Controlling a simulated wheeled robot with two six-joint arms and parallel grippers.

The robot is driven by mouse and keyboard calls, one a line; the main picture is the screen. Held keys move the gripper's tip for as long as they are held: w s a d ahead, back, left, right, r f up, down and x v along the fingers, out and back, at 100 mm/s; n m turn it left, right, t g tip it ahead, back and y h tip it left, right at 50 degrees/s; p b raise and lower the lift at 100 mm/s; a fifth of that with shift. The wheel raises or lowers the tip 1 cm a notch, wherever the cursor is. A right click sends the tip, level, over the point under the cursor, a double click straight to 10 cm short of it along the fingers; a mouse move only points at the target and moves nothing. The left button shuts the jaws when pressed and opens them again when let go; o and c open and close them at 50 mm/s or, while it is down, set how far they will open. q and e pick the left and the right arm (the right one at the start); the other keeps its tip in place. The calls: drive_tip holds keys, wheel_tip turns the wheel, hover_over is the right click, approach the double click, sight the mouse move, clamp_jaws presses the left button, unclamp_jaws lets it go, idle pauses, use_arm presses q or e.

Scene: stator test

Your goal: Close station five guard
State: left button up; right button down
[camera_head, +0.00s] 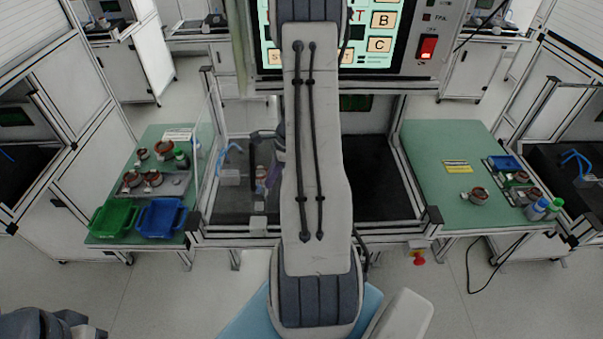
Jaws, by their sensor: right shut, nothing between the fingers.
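The station's work bay stands in the middle behind my raised arm link, which hides its centre. A clear guard panel (236,150) shows at the bay's left part; the dark right part (380,185) looks uncovered. How far the guard is across the opening is hard to tell. My right gripper (267,178) is small and partly hidden beside the arm link, at the left part of the bay. It is shut and empty; I cannot tell whether it touches the guard. My left gripper is not in view.
A green left table (132,188) holds green (113,218) and blue (160,218) bins and several copper-wound parts. A green right table (430,190) holds a stator (475,196) and bottles (537,209). A control panel (410,40) stands above the bay. A red emergency button (419,259) sits below it.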

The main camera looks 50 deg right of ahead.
drive_tip(key=s+d+r, duration=0.1)
drive_tip(key=s+d+r+b, duration=0.1)
drive_tip(key=d+r, duration=0.1)
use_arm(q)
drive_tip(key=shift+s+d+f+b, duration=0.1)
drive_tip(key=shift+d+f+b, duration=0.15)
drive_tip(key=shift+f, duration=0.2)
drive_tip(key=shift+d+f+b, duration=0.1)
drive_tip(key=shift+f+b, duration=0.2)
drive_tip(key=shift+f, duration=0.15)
use_arm(e)
drive_tip(key=v, duration=0.6)
drive_tip(key=shift+a+r, duration=0.25)
drive_tip(key=shift+r, duration=0.1)
